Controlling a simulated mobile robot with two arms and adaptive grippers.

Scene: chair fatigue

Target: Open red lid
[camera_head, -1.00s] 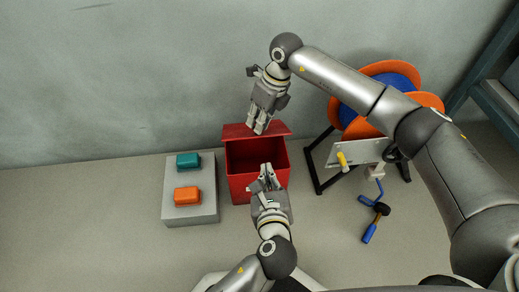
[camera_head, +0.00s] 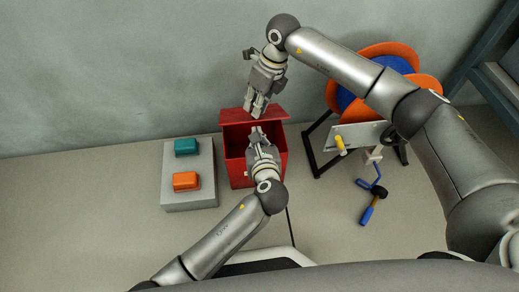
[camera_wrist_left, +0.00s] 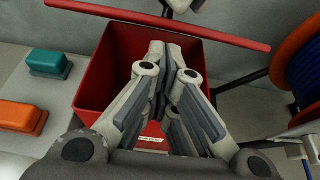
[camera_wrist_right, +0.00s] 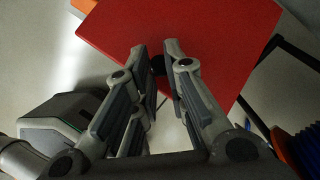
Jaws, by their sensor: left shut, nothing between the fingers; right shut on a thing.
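A red box (camera_head: 239,176) stands on the floor against the wall, with its top open. Its red lid (camera_head: 280,115) is raised along the back edge; it also shows in the left wrist view (camera_wrist_left: 150,18) as a thin red bar and in the right wrist view (camera_wrist_right: 190,35) as a broad panel. My right gripper (camera_head: 254,112) is shut on the lid, at a small dark part by its edge. My left gripper (camera_head: 257,132) is shut and empty, reaching over the box opening from the front. Its fingers hide part of the dark box interior.
A grey block (camera_head: 190,203) with a teal button (camera_head: 186,147) and an orange button (camera_head: 186,181) stands left of the box. An orange and blue reel (camera_head: 425,85) on a black stand is to the right. A blue-handled tool (camera_head: 367,214) lies near it.

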